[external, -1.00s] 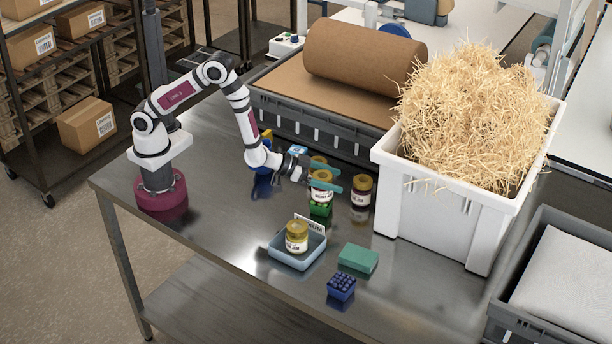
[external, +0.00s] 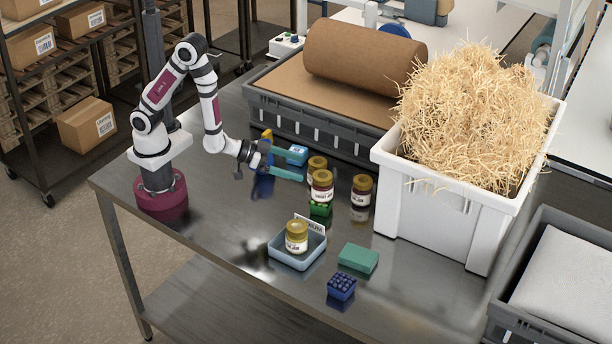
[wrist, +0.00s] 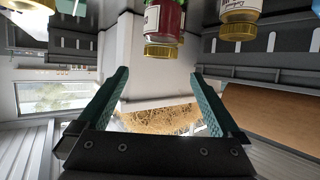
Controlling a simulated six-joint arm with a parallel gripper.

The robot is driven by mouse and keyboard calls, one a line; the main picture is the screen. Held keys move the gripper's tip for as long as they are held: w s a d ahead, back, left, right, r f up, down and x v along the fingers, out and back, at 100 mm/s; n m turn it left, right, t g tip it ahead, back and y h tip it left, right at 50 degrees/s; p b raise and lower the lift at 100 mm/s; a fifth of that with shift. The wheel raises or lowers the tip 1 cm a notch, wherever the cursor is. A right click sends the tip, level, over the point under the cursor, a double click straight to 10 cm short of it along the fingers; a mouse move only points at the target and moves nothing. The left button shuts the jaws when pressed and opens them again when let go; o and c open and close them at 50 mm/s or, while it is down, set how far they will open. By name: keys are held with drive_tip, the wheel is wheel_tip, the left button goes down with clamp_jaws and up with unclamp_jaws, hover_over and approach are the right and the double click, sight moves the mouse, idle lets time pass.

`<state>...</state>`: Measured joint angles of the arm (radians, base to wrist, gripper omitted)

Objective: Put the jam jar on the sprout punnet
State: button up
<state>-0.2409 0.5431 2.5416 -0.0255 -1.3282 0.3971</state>
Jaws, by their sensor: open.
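A jam jar (external: 322,187) with a gold lid, white label and dark red contents stands upright on the small green sprout punnet (external: 320,209). In the wrist view this jar (wrist: 164,20) appears upside down at the top, with a bit of green behind it. My gripper (external: 304,166) is open and empty, to the left of the jar and apart from it. In the wrist view nothing lies between its two teal fingers (wrist: 160,73).
Other gold-lidded jars stand behind (external: 317,163) and right (external: 362,190) of the punnet. Another jar (external: 297,238) sits in a blue-grey tray (external: 282,259). A teal box (external: 358,258) and a blue punnet (external: 341,287) are at the front. A white straw-filled bin (external: 430,235) stands right.

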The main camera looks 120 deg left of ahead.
drive_tip(key=s+d+r+m+g+h, duration=0.1)
drive_tip(key=s+d+m+g+h, duration=0.2)
drive_tip(key=d, duration=0.4)
drive_tip(key=s+d+r+m+g+h, duration=0.1)
drive_tip(key=s+d+r+m+h, duration=0.1)
drive_tip(key=d+m+h, duration=0.35)
drive_tip(key=s+d+r+m+g+y, duration=0.1)
drive_tip(key=s+r+m+g, duration=0.1)
drive_tip(key=s, duration=0.8)
drive_tip(key=s+r+m+g+y, duration=0.1)
drive_tip(key=s+g, duration=0.4)
drive_tip(key=s, duration=0.6)
wheel_tip(320, 180, up, 2)
drive_tip(key=shift+d+r+m, duration=0.1)
drive_tip(key=shift+d+m, duration=0.3)
drive_tip(key=shift+m, duration=0.25)
